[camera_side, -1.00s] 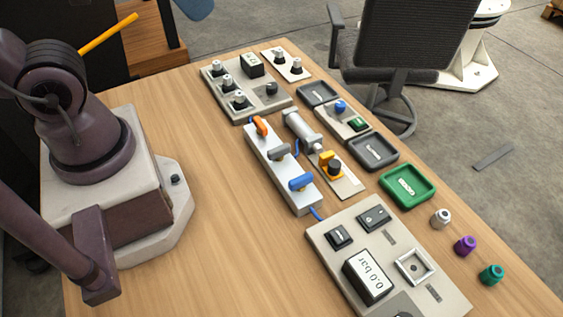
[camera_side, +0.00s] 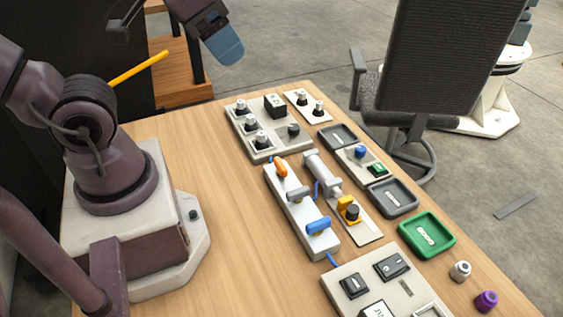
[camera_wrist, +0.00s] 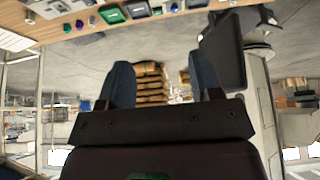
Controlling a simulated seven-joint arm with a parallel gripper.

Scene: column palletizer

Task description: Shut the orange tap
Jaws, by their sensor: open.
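The orange tap (camera_side: 281,168) sits at the far end of a white valve block (camera_side: 292,210) on the wooden table. Its handle lies along the length of the block. A grey tap (camera_side: 298,195) and a blue tap (camera_side: 318,226) share the block, and their handles lie across it. My gripper (camera_side: 224,46) is high up at the top of the side view, well away from the tap. In the wrist view its two blue fingers (camera_wrist: 162,80) stand apart with nothing between them. The orange tap cannot be made out in the wrist view.
A knob panel (camera_side: 262,133) stands behind the block. A grey cylinder (camera_side: 320,170) and a plate with a yellow part (camera_side: 348,209) lie close on its right. Trays, including a green one (camera_side: 426,234), line the right edge. The table left of the block is clear.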

